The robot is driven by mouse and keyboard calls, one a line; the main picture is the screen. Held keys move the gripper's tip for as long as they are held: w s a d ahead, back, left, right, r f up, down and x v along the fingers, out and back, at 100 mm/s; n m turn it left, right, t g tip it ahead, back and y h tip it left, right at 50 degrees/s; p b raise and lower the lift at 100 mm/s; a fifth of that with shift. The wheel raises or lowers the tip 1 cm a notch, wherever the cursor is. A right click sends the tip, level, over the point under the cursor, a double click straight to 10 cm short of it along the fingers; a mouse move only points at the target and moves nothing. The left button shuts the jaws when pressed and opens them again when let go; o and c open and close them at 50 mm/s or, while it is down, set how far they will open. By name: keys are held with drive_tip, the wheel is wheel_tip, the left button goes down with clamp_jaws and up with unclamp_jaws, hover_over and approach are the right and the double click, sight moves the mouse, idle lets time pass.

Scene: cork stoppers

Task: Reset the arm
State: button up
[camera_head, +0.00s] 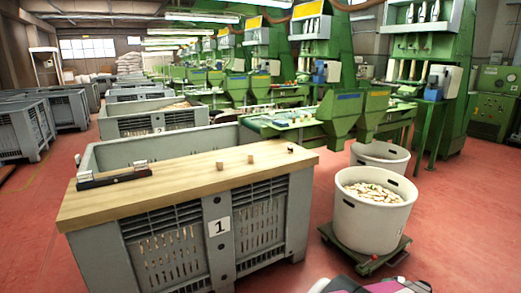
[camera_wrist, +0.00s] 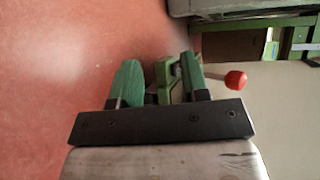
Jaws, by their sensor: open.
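My gripper (camera_wrist: 160,75) shows in the wrist view as a dark bar with two green-tipped fingers standing apart. It is open, with nothing held between the fingers. In the head view a pink and grey part of my arm shows at the bottom edge; the fingers are out of that view. It is to the right of and apart from the wooden board (camera_head: 190,182), which lies across a grey crate. Small cork stoppers stand on the board: one in the middle (camera_head: 219,165), one to its right (camera_head: 250,158) and a darker small piece near the right end (camera_head: 290,149).
A black holder (camera_head: 113,177) lies at the board's left end. A white bin of corks (camera_head: 372,215) on a green trolley (camera_head: 365,257) stands right of the crate. A red knob (camera_wrist: 236,80) shows beyond my fingers. Red floor is open at lower right.

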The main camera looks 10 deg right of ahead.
drive_tip(key=w+a+r+n+g+h, duration=0.1)
drive_tip(key=w+a+r+g, duration=0.15)
drive_tip(key=a+r, duration=0.65)
drive_tip(key=w+a+r+n+g+h, duration=0.2)
drive_tip(key=a+r+g, duration=0.15)
drive_tip(key=a, duration=1.05)
drive_tip(key=w+a+r+n+g+h, duration=0.1)
drive_tip(key=w+a+r+g, duration=0.1)
drive_tip(key=a+r, duration=0.7)
drive_tip(key=s+a+r+n+h, duration=0.1)
drive_tip(key=s+a+r+h, duration=0.1)
drive_tip(key=a+r, duration=0.3)
drive_tip(key=s+a+r+n+h, duration=0.2)
drive_tip(key=s+a+r, duration=0.3)
drive_tip(key=a, duration=0.8)
drive_tip(key=s+a+r+n+h, duration=0.1)
drive_tip(key=s+a+r+h, duration=0.2)
drive_tip(key=a+r, duration=0.4)
drive_tip(key=a, duration=0.3)
drive_tip(key=shift+s+n+h, duration=0.25)
drive_tip(key=shift+n+h, duration=0.05)
